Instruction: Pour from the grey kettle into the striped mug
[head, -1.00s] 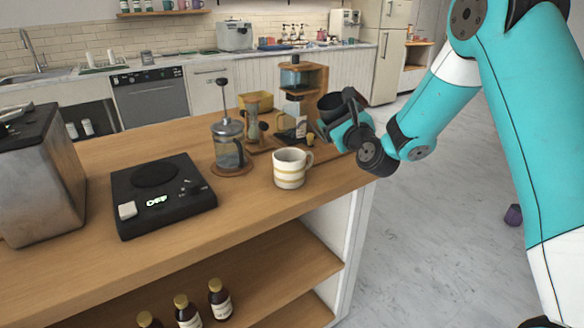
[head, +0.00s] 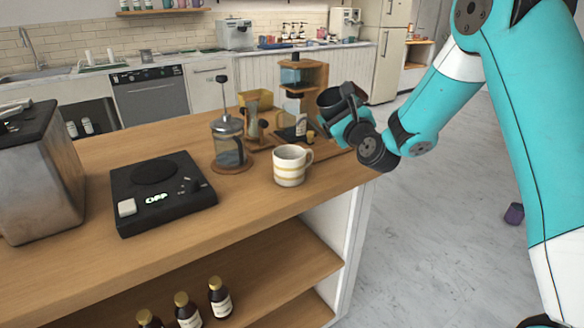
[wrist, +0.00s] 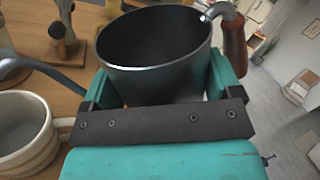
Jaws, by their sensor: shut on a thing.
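The striped mug (head: 289,167), cream with tan bands, stands upright on the wooden counter near its front right edge. It also shows at the left edge of the wrist view (wrist: 42,150). My gripper (head: 350,124) is shut around the body of the grey kettle (head: 331,99), holding it up behind and to the right of the mug. In the wrist view the kettle (wrist: 150,82) is open-topped and dark inside, with a brown handle at right. Its thin spout (wrist: 50,74) reaches left, past the mug's far side. No stream of liquid shows.
A French press (head: 228,145) on a round coaster stands left of the mug. Further left is a black hot plate (head: 165,210) reading OFF, beside a metal box (head: 45,185). A wooden coffee stand (head: 312,80) and glass carafe stand behind. Bare counter lies in front of the mug.

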